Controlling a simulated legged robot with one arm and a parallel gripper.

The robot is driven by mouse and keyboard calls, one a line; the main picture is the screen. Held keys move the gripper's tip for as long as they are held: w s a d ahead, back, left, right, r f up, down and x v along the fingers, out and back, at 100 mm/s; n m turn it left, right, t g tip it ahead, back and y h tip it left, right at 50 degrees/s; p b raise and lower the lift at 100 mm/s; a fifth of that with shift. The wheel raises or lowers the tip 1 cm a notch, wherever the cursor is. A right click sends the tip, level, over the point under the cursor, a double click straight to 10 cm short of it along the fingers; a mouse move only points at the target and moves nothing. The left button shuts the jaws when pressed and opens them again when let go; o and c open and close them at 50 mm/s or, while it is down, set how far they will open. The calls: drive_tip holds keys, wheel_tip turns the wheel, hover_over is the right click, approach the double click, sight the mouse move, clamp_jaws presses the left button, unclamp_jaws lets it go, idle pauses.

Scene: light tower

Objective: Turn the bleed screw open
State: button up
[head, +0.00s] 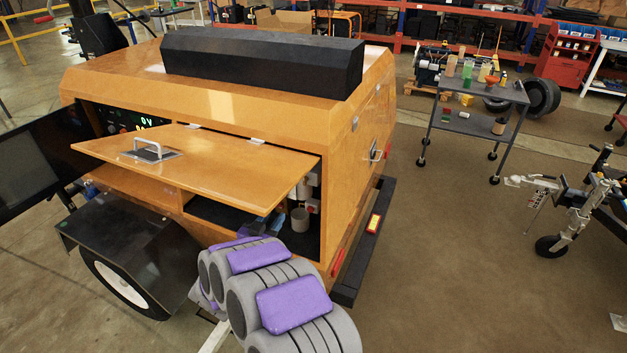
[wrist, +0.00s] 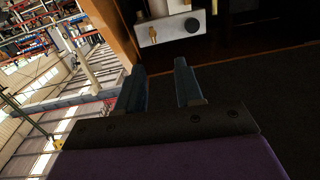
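In the wrist view, my gripper (wrist: 160,68) has two blue fingers standing apart with nothing between them. Beyond the fingertips is a light grey block (wrist: 172,27) with a small brass-coloured fitting (wrist: 153,34) and a round dark disc (wrist: 191,25) on its face. The brass fitting looks like the bleed screw, but it is too small to be sure. The fingers are apart from it. In the head view, my gripper (head: 258,223) is at the mouth of the orange machine's open compartment, and the bleed screw cannot be made out there.
The orange machine's (head: 340,170) panel door (head: 225,165) is swung up above my gripper. A pale cylinder (head: 300,219) stands inside, right of the gripper. A black bumper (head: 362,240) runs along the right side. A cart (head: 475,123) stands farther off, with open floor between.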

drive_tip(key=h, duration=0.1)
approach(304, 180)
drive_tip(key=x, duration=0.2)
drive_tip(key=b+x, duration=0.1)
drive_tip(key=x, duration=0.2)
drive_tip(key=b+x, duration=0.1)
drive_tip(key=x, duration=0.1)
drive_tip(key=shift+w+f, duration=0.35)
drive_tip(key=shift+w, duration=0.05)
drive_tip(key=shift+w+d+r, duration=0.15)
drive_tip(key=shift+w+d, duration=0.1)
drive_tip(key=shift+d, duration=0.1)
drive_tip(key=shift+a, duration=0.4)
drive_tip(key=shift+c, duration=0.7)
drive_tip(key=shift+d, duration=0.2)
clamp_jaws()
